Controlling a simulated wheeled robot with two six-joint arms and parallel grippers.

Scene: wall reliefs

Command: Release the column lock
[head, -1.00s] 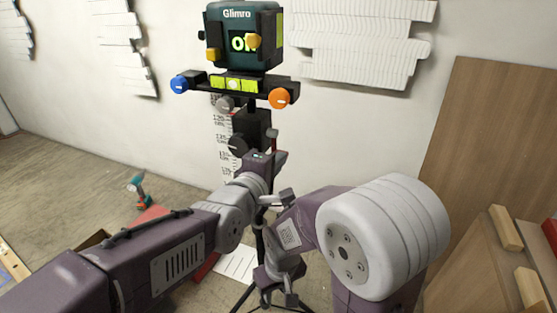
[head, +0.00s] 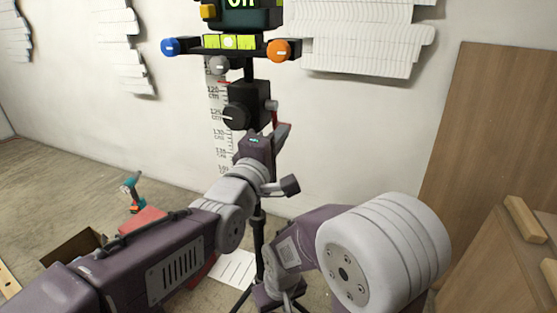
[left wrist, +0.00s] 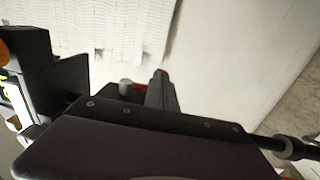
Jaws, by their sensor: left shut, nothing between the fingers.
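A black tripod column carries a dark block (head: 248,95) with a large black knob (head: 237,116) on its left and a small grey knob (head: 271,105) on its right. A small red part (head: 274,119) shows below the grey knob. The grey knob (left wrist: 126,86) and a bit of red (left wrist: 139,87) also show in the left wrist view. My left gripper (head: 282,130) is shut and empty just below the block, close beside the red part. I cannot tell whether they touch. My right gripper (head: 270,296) is low by the tripod legs; its fingers are unclear.
Above the block, a crossbar carries a blue knob (head: 170,46), an orange knob (head: 279,51) and a level; a lit instrument sits on top, cut off. A drill (head: 131,191) stands on the left. A wooden board (head: 500,130) leans at right.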

